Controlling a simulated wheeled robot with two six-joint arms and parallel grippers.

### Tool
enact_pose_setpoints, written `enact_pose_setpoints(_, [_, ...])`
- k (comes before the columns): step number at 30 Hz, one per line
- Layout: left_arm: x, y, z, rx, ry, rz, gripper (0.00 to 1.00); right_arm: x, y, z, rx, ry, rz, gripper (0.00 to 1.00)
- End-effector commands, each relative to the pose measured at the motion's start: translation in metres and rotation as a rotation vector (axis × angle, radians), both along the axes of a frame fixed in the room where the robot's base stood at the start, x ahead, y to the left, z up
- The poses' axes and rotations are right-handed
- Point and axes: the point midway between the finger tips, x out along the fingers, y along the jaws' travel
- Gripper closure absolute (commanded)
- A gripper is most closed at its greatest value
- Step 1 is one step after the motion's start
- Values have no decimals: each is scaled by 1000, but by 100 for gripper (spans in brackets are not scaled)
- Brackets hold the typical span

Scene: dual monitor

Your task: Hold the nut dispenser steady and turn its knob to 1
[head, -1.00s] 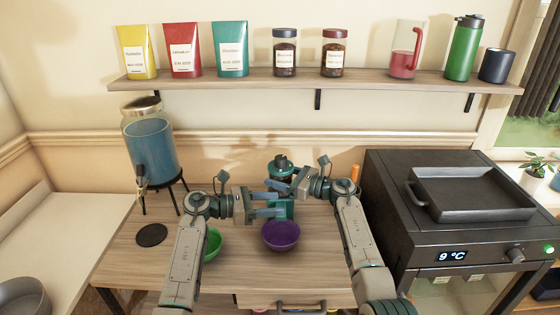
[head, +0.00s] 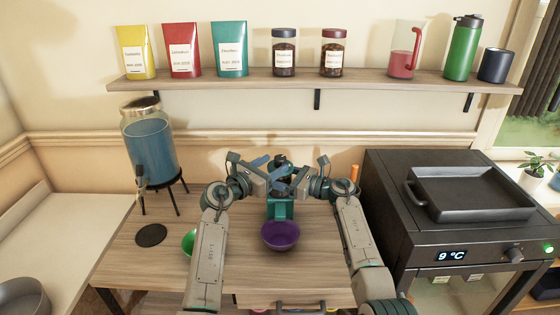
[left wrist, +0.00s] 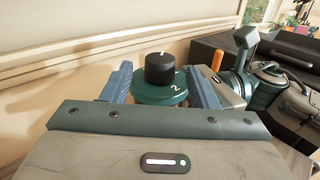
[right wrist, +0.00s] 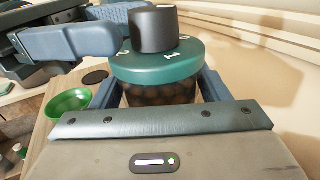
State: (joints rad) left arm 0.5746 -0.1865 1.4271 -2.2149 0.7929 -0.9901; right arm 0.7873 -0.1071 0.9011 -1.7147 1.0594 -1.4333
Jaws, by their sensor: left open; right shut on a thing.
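The nut dispenser (head: 280,209) stands on the table, with a teal base, a jar of brown nuts (right wrist: 160,93) and a green numbered collar (right wrist: 165,62). Its black knob (left wrist: 160,70) is on top, with a small white mark on it. A 2 shows on the collar in the left wrist view; a 1 shows in the right wrist view. My right gripper (head: 294,182) is shut on the jar below the collar. My left gripper (head: 268,168) is open at knob height, its fingers on either side of the knob in the left wrist view. Finger contact with the knob is unclear.
A purple bowl (head: 281,236) stands in front of the dispenser. A green bowl (head: 188,242) is partly hidden behind my left arm. A drink dispenser (head: 150,145) on a stand is at the left, and a black oven (head: 400,200) at the right. A shelf (head: 360,82) runs above.

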Motion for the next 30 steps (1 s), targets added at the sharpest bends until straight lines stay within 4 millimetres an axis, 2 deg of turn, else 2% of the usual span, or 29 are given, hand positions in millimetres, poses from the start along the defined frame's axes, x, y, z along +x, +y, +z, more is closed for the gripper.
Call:
enact_pose_setpoints(3, [14,-13,1,-1,0,-2,46,0,0,0,0,1,0,85])
enact_pose_setpoints(7, [24,-21,1,-1,-1,-1,46,0,0,0,0,1,0,85])
enact_pose_setpoints(19, [29,-26,0,0,0,-1,46,0,0,0,1,2,0,85])
enact_pose_setpoints(24, [29,-26,0,0,0,-1,80,0,0,0,1,2,0,85])
enact_pose_setpoints(26, [29,-26,0,0,0,-1,90,0,0,0,1,2,0,85])
enact_pose_setpoints(30, [29,-26,0,1,1,-5,90,0,0,0,1,2,0,85])
